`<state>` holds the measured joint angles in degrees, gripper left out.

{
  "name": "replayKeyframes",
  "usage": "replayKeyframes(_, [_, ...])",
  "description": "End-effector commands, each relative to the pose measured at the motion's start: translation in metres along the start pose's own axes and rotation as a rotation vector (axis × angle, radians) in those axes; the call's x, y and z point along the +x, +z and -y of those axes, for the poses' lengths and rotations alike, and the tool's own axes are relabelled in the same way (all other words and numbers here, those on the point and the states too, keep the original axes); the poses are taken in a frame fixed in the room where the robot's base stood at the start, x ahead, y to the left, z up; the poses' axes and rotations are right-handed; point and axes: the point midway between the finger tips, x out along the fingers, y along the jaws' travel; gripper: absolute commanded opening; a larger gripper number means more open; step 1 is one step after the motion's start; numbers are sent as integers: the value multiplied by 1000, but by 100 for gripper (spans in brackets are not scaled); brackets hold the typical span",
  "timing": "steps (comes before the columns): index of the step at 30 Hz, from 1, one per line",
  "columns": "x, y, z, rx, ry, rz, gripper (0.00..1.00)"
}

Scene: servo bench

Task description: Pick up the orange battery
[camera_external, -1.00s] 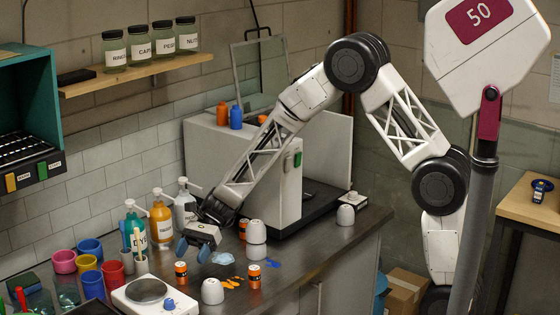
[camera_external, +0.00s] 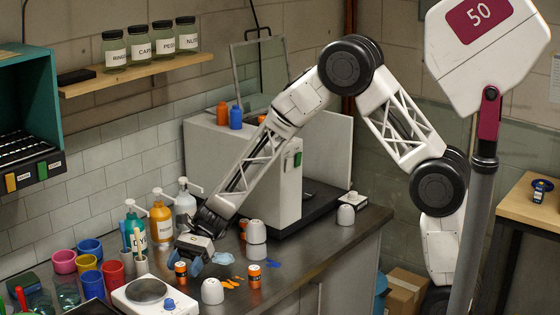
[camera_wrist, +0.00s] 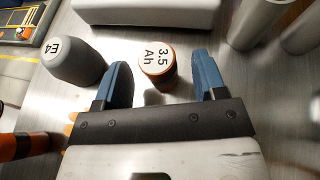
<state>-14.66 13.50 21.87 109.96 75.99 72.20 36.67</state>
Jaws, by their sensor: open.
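An orange battery (camera_external: 181,273) with black bands stands upright on the bench beside the scale. In the wrist view its white top, marked "3.5 Ah" (camera_wrist: 158,62), appears between the two blue fingers with a gap on each side. My gripper (camera_external: 184,264) is open and empty, pointing down just over this battery. An orange and black battery (camera_wrist: 18,145) also shows at the left edge of the wrist view.
A white scale (camera_external: 165,301) is in front. Pump bottles (camera_external: 160,221) and coloured cups (camera_external: 88,248) stand behind and left.

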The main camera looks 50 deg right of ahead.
Motion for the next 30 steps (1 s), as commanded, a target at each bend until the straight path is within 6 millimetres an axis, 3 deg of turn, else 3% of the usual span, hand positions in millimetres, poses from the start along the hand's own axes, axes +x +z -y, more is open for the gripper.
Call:
replayKeyframes(7, [19,-1,0,1,1,0,64])
replayKeyframes(24, [20,0,0,0,0,0,64])
replayKeyframes(30, [20,0,0,0,0,0,34])
